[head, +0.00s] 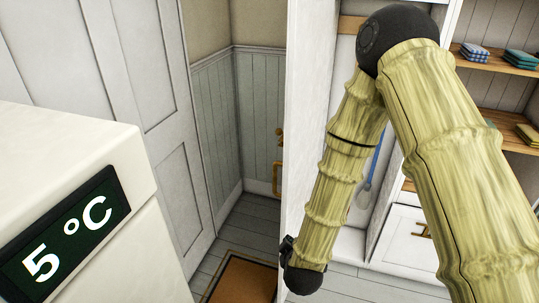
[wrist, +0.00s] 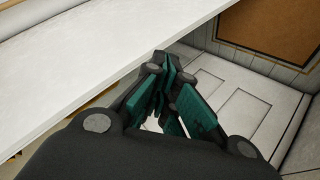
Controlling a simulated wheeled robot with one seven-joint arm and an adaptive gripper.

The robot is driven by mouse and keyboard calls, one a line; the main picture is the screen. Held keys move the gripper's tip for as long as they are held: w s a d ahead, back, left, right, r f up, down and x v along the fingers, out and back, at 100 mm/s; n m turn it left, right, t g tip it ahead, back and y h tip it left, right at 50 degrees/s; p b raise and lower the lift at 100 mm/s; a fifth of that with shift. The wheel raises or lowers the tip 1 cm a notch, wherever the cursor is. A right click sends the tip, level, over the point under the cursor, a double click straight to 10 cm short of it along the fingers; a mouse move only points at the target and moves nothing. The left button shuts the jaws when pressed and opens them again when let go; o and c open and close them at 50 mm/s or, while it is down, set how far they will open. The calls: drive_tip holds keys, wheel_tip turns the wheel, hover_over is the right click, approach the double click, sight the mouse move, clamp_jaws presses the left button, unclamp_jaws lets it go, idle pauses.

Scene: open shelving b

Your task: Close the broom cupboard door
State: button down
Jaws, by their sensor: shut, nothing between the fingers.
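The broom cupboard door (head: 307,120) stands open in the head view, a tall white panel seen at a steep angle. A brass handle (head: 277,178) sticks out at its left side. In the wrist view a white slab, which appears to be this door (wrist: 130,55), crosses the upper left. My gripper (wrist: 165,72) is shut and empty, its dark fingers and teal pads close beside the slab's edge; whether they touch it I cannot tell. A blue item (head: 371,175) shows inside the cupboard.
A white appliance with a 5 °C display (head: 66,236) stands close at left, before a white panelled door (head: 160,110). An orange-brown mat (head: 243,280) lies on the floor. Shelves with folded cloths (head: 474,52) and a white drawer (head: 405,240) are at right.

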drive_tip(key=w+a+r+n+t+h+b, duration=0.1)
drive_tip(key=w+a+r+n+t, duration=0.2)
drive_tip(key=r, duration=0.5)
drive_tip(key=w+a+r+n+t+b, duration=0.1)
drive_tip(key=w+a+r+n+t, duration=0.1)
drive_tip(key=a+r, duration=0.5)
drive_tip(key=w+a+r+n+t+h+b, duration=0.1)
drive_tip(key=w+r+n+t, duration=0.15)
drive_tip(key=r, duration=0.75)
drive_tip(key=w+d+p, duration=0.4)
drive_tip(key=w, duration=0.4)
drive_tip(key=shift+w+m+p, duration=0.3)
drive_tip(key=shift+w+m, duration=0.05)
drive_tip(key=shift+w, duration=0.05)
drive_tip(key=shift+d+f+y, duration=0.1)
drive_tip(key=shift+d+y, duration=0.05)
drive_tip(key=shift+y, duration=0.15)
